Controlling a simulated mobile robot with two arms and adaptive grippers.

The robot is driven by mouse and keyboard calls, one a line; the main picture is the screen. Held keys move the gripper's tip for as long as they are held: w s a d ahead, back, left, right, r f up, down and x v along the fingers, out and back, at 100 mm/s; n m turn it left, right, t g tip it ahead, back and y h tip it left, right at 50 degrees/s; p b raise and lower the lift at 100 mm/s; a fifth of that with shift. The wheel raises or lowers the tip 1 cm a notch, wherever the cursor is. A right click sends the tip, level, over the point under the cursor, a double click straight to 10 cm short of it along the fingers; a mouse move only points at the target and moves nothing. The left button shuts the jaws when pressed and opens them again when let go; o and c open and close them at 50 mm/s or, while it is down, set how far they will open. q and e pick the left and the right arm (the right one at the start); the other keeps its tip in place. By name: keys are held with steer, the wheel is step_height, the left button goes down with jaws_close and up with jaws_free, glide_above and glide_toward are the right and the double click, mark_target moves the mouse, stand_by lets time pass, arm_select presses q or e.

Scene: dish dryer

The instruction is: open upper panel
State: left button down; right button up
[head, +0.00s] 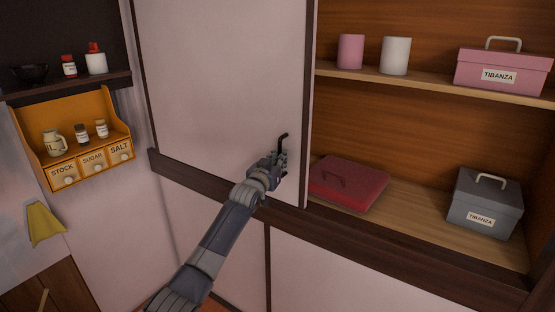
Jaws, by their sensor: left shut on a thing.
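The upper panel (220,75) is a large pale sliding panel in a dark frame, covering the left part of the upper cupboard. The cupboard's right part stands open and shows its wooden inside. A dark vertical handle (283,144) sits near the panel's right edge. My left gripper (280,155) is shut on this handle, with its arm reaching in from the lower left. The fingers are small in the picture and partly hide the handle's lower part. My right gripper is not in view.
In the open part are a red case (348,186), a grey box (484,203), a pink box (504,69), a pink cup (350,51) and a white cup (395,56). An orange spice rack (72,113) hangs on the left wall. Lower panels (330,268) are below.

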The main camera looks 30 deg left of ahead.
arm_select(q)
steer(key=shift+f, duration=0.15)
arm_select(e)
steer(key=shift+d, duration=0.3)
arm_select(q)
steer(key=c, duration=1.8)
jaws_free()
steer(key=shift+o, duration=0.7)
steer(key=shift+w+d+f, duration=0.1)
steer(key=shift+w, duration=0.25)
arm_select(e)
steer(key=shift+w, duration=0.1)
arm_select(q)
steer(key=shift+s, duration=0.1)
steer(key=shift+s, duration=0.35)
steer(key=s+d, duration=0.2)
steer(key=s, duration=0.9)
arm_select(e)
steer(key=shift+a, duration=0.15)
